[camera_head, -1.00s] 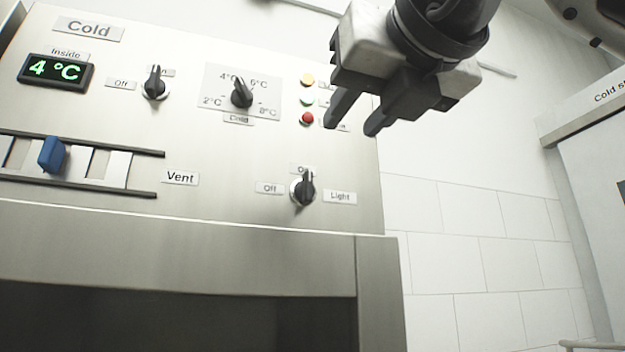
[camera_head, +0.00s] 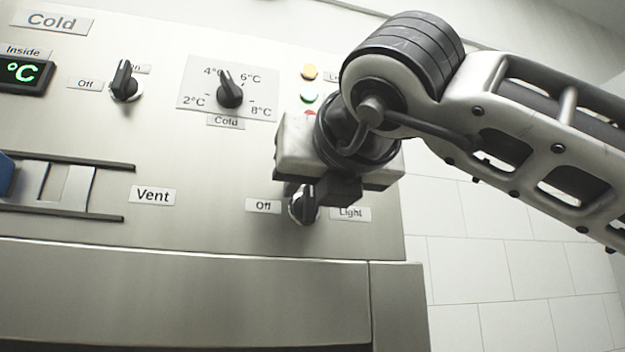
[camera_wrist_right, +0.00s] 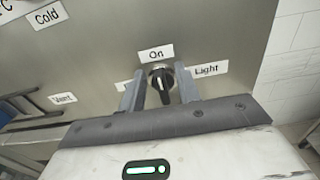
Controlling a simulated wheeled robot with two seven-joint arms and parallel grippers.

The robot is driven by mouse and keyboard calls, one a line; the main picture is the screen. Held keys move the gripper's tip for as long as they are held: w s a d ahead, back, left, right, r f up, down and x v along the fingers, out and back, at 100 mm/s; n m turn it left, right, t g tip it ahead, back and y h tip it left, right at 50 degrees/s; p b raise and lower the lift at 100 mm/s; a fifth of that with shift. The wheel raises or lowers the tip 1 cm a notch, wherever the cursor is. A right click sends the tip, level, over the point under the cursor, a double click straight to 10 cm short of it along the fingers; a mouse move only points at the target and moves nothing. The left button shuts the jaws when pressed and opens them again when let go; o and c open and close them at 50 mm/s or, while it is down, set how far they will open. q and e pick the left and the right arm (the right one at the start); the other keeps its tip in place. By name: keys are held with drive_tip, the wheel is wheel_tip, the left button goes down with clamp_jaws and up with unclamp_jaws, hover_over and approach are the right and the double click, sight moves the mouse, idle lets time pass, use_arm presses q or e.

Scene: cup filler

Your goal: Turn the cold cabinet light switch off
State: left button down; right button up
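The light switch is a black rotary knob (camera_head: 303,208) on the steel panel, between the "Off" label (camera_head: 263,206) and the "Light" label (camera_head: 351,213). In the right wrist view the knob (camera_wrist_right: 161,82) stands upright under the "On" label (camera_wrist_right: 156,54), its grip in line with "On". My right gripper (camera_head: 312,190) is in front of the knob and hides its upper part in the head view. In the wrist view its two fingers (camera_wrist_right: 160,90) are open, one on each side of the knob, with visible gaps. Whether the fingertips reach past its face is unclear. My left gripper is not in view.
On the same panel are a power knob (camera_head: 126,84), a temperature dial (camera_head: 229,92), indicator lights (camera_head: 309,72), a display (camera_head: 22,73) and the vent slider track (camera_head: 70,190). A tiled wall (camera_head: 480,265) lies to the right.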

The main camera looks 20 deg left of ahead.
drive_tip(key=shift+c, duration=0.3)
clamp_jaws()
drive_tip(key=shift+s, duration=0.1)
drive_tip(key=n, duration=0.3)
drive_tip(key=shift+s+a+n+b, duration=0.15)
drive_tip(key=shift+a+n+b, duration=0.05)
drive_tip(key=shift+n+b, duration=0.1)
drive_tip(key=n, duration=0.3)
drive_tip(key=shift+s+a+f+n, duration=0.15)
drive_tip(key=shift+a+n, duration=0.05)
drive_tip(key=shift+n, duration=0.1)
drive_tip(key=n, duration=0.5)
drive_tip(key=shift+s+a+f+n, duration=0.15)
drive_tip(key=shift+a+f+n, duration=0.1)
drive_tip(key=shift+f+n, duration=0.05)
drive_tip(key=n, duration=0.4)
drive_tip(key=shift+a+f, duration=0.1)
drive_tip(key=shift+f, duration=0.25)
drive_tip(key=shift+f+n, duration=0.1)
drive_tip(key=shift+n, duration=0.5)
